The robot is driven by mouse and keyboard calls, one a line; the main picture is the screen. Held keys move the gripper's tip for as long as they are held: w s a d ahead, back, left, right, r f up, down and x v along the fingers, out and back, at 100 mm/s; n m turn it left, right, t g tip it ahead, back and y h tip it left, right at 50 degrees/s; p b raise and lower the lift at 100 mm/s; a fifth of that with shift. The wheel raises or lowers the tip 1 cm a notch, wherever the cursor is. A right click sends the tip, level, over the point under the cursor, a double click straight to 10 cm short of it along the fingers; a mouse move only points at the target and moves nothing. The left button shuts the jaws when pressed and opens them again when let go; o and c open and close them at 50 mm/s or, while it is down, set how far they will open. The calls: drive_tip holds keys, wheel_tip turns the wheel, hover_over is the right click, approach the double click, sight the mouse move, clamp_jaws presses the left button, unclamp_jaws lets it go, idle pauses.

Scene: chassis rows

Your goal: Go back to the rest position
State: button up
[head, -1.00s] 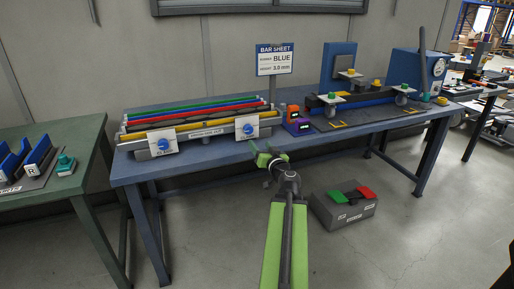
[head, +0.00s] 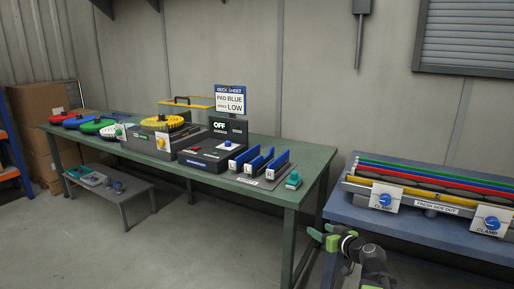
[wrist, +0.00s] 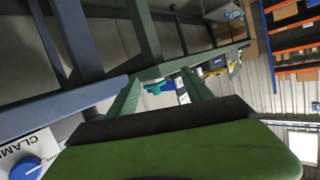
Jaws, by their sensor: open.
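My gripper (head: 324,237) is at the lower right of the head view, in front of the blue table's left end. It is open with nothing between its fingers. In the wrist view, my two green fingers (wrist: 160,92) stand apart in the middle. The blue table (head: 347,214) carries a rack of green, red, blue and yellow bars (head: 430,185) with two white clamp plates; one clamp plate (wrist: 30,158) also shows at the lower left of the wrist view.
A green table (head: 300,190) stands left, with a deck machine (head: 200,158), a blue-slotted rack (head: 255,165), coloured pads (head: 90,125) and a "PAD BLUE, SPEED LOW" sheet (head: 230,100). A low grey bench (head: 125,190) is under it. A gap separates the two tables. Front-left floor is clear.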

drive_tip(key=s+a+f+n+g, duration=0.2)
drive_tip(key=s+a+f+g, duration=0.3)
drive_tip(key=a, duration=0.4)
drive_tip(key=s+a+f+n+g, duration=0.1)
drive_tip(key=s+a+f+g, duration=0.25)
drive_tip(key=a+f, duration=0.45)
drive_tip(key=s+d+f+m+g+h, duration=0.4)
drive_tip(key=s+d+m+g+h, duration=0.15)
drive_tip(key=s+d, duration=0.35)
wheel_tip(320, 180, up, 24)
drive_tip(key=s+a+p, duration=0.1)
drive_tip(key=p, duration=2.2)
drive_tip(key=shift+s+a+f, duration=0.15)
drive_tip(key=shift+a, duration=0.1)
